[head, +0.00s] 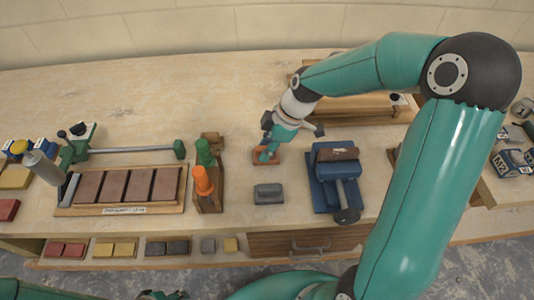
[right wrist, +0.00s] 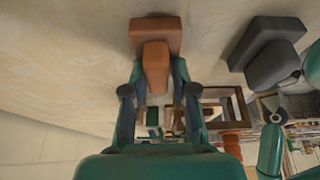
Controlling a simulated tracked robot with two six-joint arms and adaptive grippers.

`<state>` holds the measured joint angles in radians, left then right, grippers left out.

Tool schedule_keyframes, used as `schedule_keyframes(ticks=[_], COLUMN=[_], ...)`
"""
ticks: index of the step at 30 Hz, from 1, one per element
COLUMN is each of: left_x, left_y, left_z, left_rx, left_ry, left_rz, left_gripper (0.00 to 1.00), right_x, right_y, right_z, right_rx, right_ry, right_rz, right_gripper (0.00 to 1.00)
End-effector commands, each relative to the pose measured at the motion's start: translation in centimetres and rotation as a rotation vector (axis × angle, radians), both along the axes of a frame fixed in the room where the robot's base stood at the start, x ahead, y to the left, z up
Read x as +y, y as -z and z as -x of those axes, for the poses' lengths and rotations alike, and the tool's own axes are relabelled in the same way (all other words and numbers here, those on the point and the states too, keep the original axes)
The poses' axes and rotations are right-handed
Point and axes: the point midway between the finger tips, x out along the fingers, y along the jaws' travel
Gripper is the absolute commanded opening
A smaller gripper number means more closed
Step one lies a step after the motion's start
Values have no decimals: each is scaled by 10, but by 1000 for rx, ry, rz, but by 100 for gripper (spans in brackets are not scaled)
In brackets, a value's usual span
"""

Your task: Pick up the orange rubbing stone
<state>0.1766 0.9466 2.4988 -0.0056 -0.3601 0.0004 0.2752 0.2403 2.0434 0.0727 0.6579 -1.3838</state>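The orange rubbing stone (head: 258,158) lies on the bench between the orange and green handled tools and the blue vise. In the right wrist view the orange stone (right wrist: 155,27) shows its flat block and its raised grip. My right gripper (head: 268,150) is over the stone, pointing down, and partly hides it. In the right wrist view the right gripper (right wrist: 157,73) has its fingers apart, one on each side of the grip, with narrow gaps showing. A few dark and teal parts at the bottom edge of the head view may be my left gripper (head: 163,295); its fingers cannot be made out.
A grey stone (head: 268,193) lies just in front of the orange one. The blue vise (head: 338,180) stands to the right. The tools with orange (head: 202,181) and green (head: 205,152) handles stand close on the left, beside a tray of brown blocks (head: 120,209).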

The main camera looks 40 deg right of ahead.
Motion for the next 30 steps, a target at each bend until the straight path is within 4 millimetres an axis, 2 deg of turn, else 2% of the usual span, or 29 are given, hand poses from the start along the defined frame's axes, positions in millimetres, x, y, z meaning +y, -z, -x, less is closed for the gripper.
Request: schedule_keyframes(ticks=[3, 14, 19, 25, 30], left_x=[0, 0, 0, 0, 0], left_y=[0, 0, 1, 1, 1], left_z=[0, 0, 0, 0, 0], left_rx=[0, 0, 0, 0, 0], left_ry=[0, 0, 0, 0, 0], left_rz=[0, 0, 0, 0, 0], left_gripper=[40, 40, 40, 40, 40], right_x=[1, 1, 1, 1, 1], right_y=[1, 1, -7, -32, -72], right_z=[1, 2, 1, 0, -1], right_rx=[5, 7, 5, -1, -5], right_ry=[-2, -3, -3, -2, -3], right_rz=[-1, -2, -1, 0, 1], right_gripper=[0, 0, 0, 0, 0])
